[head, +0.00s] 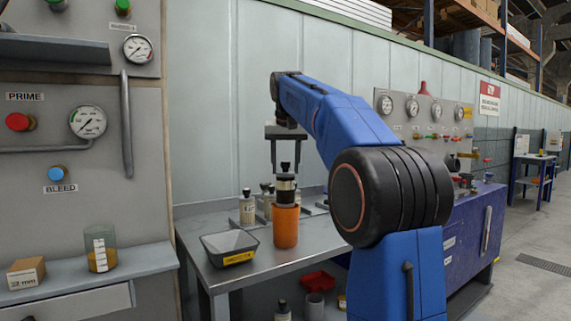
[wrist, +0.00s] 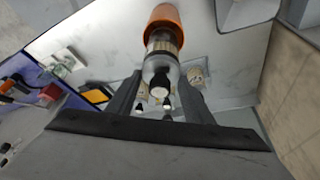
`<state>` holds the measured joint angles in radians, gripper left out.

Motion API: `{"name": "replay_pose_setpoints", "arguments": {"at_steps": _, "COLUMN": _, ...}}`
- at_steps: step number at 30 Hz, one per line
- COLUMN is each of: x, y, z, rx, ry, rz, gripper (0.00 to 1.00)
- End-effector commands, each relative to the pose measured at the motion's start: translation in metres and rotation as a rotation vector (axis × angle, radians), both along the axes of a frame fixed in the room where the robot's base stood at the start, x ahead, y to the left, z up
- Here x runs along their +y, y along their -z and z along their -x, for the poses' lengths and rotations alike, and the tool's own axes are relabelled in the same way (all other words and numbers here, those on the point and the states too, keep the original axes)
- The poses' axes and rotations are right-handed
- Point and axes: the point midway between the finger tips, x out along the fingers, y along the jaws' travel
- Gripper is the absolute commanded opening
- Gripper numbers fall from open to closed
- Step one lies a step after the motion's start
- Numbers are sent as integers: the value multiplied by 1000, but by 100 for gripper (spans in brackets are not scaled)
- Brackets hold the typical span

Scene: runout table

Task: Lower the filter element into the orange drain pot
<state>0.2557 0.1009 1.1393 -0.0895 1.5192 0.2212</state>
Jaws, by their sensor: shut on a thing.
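The filter element (head: 286,184), dark with a pale band and a black knob on top, is upright in the head view. My gripper (head: 285,170) is above it, fingers pointing down and shut on its top. The orange drain pot (head: 286,228) stands on the steel table directly below, and the element's lower end is at its mouth. I cannot tell how far the element is inside. In the wrist view the element (wrist: 162,62) lies between my fingers and the pot (wrist: 165,17), lined up with the pot's opening; the pot's inside is hidden.
A black-rimmed tray (head: 230,246) with a yellow label sits left of the pot on the table (head: 268,267). Several small bottles (head: 247,208) stand close behind the pot. A gauge panel (head: 425,115) rises at right. Bare tabletop lies in front.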

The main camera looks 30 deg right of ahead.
Motion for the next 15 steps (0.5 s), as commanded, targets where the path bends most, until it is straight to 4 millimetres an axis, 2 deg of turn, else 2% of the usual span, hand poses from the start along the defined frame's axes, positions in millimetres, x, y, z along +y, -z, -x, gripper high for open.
{"name": "replay_pose_setpoints", "arguments": {"at_steps": 15, "x": 0, "y": 16, "z": 0, "rx": -1, "ry": 0, "rz": 0, "gripper": 5}}
